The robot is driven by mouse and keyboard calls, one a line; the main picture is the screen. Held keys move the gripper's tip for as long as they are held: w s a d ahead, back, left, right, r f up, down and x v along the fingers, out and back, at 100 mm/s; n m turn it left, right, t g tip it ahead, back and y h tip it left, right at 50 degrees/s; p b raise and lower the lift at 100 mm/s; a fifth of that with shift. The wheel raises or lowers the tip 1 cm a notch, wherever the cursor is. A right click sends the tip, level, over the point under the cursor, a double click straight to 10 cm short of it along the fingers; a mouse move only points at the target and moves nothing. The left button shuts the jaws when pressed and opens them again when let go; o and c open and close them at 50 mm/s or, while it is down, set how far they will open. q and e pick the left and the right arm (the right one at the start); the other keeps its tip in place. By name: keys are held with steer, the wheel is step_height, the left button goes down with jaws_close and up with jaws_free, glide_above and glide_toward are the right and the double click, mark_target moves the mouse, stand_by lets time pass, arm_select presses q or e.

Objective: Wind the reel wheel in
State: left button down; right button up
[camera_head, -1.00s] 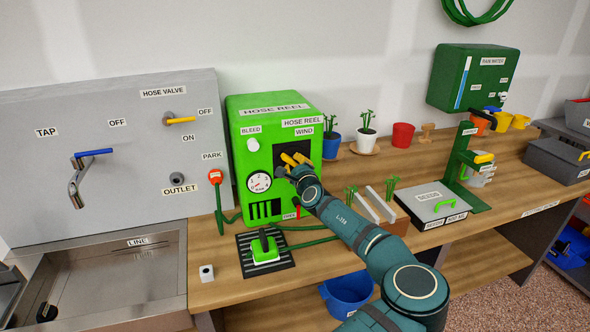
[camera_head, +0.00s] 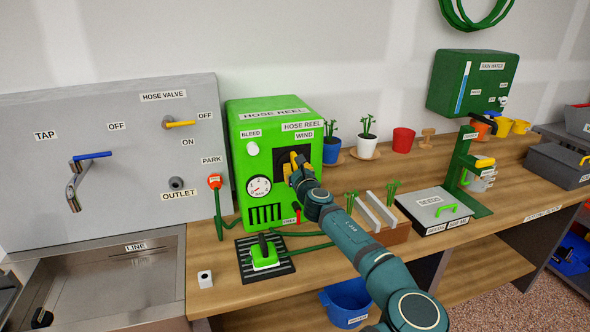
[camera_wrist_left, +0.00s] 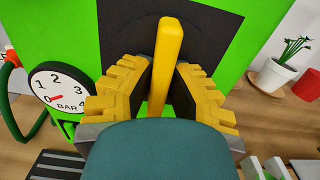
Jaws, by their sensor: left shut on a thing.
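The green hose reel box (camera_head: 240,150) stands on the wooden bench, with a black square face under its WIND label. A yellow bar (camera_wrist_left: 169,42), seemingly the reel wheel's handle, stands nearly upright against this black face in the left wrist view. My left gripper (camera_wrist_left: 160,82) is shut on the bar, its yellow ridged fingers on either side of it. In the head view my left gripper (camera_head: 296,168) is at the black face and hides much of the wheel. My right gripper is not in view.
A pressure gauge (camera_head: 258,188) and a white BLEED knob (camera_head: 253,148) sit left of the wheel. Potted plants and a red pot (camera_head: 402,140) stand to the right.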

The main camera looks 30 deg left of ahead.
arm_select(q)
steer(key=shift+r+m, duration=0.15)
steer(key=shift+m, duration=0.25)
steer(key=c, duration=0.9)
jaws_free()
steer(key=shift+c, duration=0.2)
steer(key=v, duration=1.2)
